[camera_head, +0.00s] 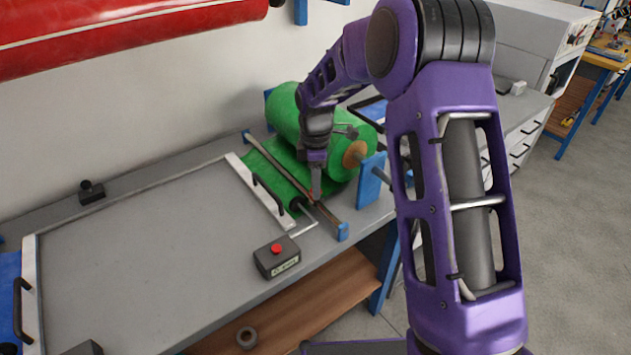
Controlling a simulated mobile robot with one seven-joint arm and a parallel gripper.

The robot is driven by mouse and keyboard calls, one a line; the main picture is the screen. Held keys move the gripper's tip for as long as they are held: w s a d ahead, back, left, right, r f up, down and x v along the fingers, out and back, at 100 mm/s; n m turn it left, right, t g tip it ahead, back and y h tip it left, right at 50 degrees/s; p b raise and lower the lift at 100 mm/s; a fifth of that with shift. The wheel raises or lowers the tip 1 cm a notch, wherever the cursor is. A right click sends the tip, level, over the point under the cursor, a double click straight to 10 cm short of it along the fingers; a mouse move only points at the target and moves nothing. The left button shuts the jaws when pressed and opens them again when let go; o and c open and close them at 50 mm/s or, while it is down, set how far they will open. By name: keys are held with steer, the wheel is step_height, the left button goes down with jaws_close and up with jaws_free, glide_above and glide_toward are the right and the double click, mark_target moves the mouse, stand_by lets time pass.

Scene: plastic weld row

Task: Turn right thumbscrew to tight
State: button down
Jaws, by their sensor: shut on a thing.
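My gripper (316,190) points down at the near end of the green sheet (270,168), close to the long metal bar (325,214). It is shut on a small part there, which I take to be the right thumbscrew. The fingers mostly hide this part, so its turn angle cannot be made out. A small reddish spot shows beside the fingertips. A thin bent metal rod lies just below them.
A green roll (285,110) with a brown core stands behind my gripper. A grey box with a red button (276,256) sits at the table's front edge. The flat grey panel (150,260) on the left is clear. A blue upright (371,180) stands to the right.

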steer(key=m, duration=0.4)
steer(key=shift+m, duration=0.3)
steer(key=m, duration=0.4)
steer(key=shift+m+p, duration=0.3)
steer(key=m, duration=0.3)
steer(key=shift+m, duration=0.3)
steer(key=m, duration=0.4)
steer(key=shift+r+p, duration=0.1)
steer(key=shift+p, duration=0.2)
steer(key=m, duration=0.6)
steer(key=shift+p, duration=0.35)
steer(key=m+p, duration=0.1)
steer(key=m, duration=0.3)
steer(key=shift+m, duration=0.3)
steer(key=c, duration=0.5)
jaws_free()
